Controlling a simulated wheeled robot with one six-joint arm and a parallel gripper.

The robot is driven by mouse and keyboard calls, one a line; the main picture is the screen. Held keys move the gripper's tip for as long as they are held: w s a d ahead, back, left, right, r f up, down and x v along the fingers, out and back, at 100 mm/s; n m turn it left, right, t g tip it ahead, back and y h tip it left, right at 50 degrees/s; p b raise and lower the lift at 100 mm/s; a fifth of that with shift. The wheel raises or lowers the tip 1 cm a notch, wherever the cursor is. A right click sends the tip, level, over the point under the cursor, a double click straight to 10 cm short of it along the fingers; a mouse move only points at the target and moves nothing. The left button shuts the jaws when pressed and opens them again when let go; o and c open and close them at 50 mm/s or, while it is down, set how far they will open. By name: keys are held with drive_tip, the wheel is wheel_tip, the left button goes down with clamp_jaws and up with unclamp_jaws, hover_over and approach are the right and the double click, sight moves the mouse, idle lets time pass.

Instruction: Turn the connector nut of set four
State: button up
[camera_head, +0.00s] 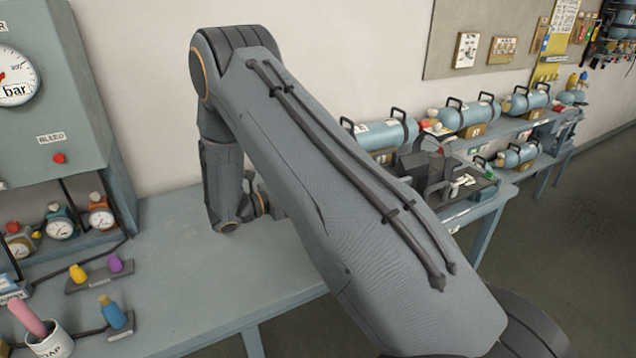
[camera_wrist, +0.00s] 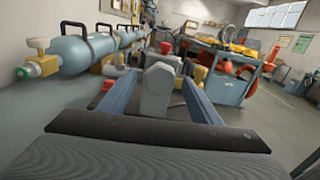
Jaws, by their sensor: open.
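Several blue breathing cylinders with black handles lie along the back wall. In the head view they include a near one (camera_head: 388,132), a middle one (camera_head: 470,114) and a far one (camera_head: 528,101). Another cylinder (camera_head: 519,155) lies on a lower level. Their number labels are too small to read, so I cannot tell which is set four. In the wrist view a cylinder (camera_wrist: 85,53) at left has a yellowish valve (camera_wrist: 38,64) ending in a green connector nut (camera_wrist: 24,73). My gripper (camera_wrist: 160,82) is open, its fingers left and right of a grey block shape. The cylinder and nut are left of it.
A grey-blue bench (camera_head: 190,270) stands at left, with a gauge panel (camera_head: 50,90), a soap mug (camera_head: 45,340) and coloured bottles. My arm hides much of the centre. A dark fixture (camera_head: 440,170) stands on the bench beyond. Open floor (camera_head: 570,290) lies at right.

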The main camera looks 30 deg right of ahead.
drive_tip(key=shift+d, duration=0.5)
drive_tip(key=shift+c, duration=0.4)
drive_tip(key=c, duration=1)
drive_tip(key=shift+o, duration=0.2)
drive_tip(key=shift+m+b, duration=0.3)
drive_tip(key=shift+m+b, duration=3.3)
drive_tip(key=shift+m, duration=1.1)
